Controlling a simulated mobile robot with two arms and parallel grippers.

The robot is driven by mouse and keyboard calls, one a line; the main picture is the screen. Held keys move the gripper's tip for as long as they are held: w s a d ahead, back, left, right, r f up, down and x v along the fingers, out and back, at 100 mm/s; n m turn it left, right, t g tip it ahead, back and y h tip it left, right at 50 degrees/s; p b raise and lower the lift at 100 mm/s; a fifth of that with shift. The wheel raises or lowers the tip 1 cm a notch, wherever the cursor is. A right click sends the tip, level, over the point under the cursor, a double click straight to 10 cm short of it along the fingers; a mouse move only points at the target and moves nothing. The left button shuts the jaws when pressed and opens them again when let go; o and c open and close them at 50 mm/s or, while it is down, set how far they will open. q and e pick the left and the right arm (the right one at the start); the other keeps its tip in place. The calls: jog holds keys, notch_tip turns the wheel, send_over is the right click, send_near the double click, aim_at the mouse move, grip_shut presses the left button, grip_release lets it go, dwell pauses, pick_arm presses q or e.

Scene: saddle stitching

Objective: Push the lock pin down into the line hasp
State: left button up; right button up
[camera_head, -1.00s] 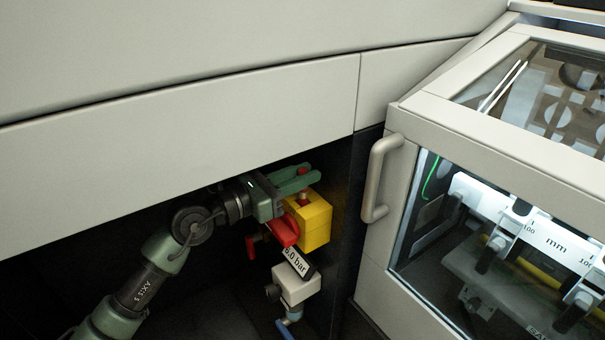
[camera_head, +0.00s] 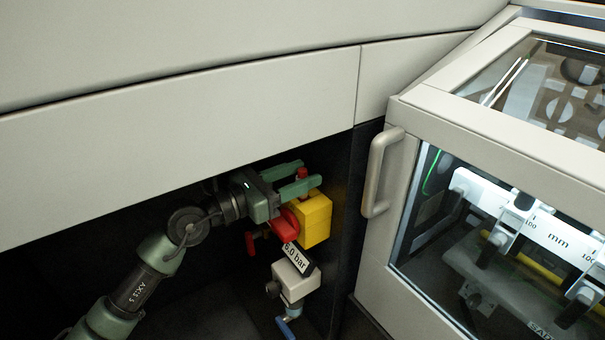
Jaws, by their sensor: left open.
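The lock pin (camera_head: 303,173) has a red top and stands upright above a yellow block (camera_head: 316,218), which I take to be the line hasp. A red lever (camera_head: 284,224) sits at the block's left side. My left gripper (camera_head: 305,178) is open, with its two green fingers on either side of the pin's red top, just above the block. I cannot tell whether a finger touches the pin. The pin's lower part is partly hidden by the near finger. My right gripper is not in view.
Below the block are a pressure display (camera_head: 297,259) reading about 6.0 bar, a pale valve body (camera_head: 294,282) and a blue lever (camera_head: 286,328). A beige panel (camera_head: 180,140) overhangs the dark recess. A door handle (camera_head: 380,172) and glazed cabinet are at right.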

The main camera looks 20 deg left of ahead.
pick_arm(q)
jog(key=v, duration=0.6)
jog(key=shift+f, duration=0.1)
jog(key=shift+s+a, duration=0.35)
jog(key=shift+s, duration=0.15)
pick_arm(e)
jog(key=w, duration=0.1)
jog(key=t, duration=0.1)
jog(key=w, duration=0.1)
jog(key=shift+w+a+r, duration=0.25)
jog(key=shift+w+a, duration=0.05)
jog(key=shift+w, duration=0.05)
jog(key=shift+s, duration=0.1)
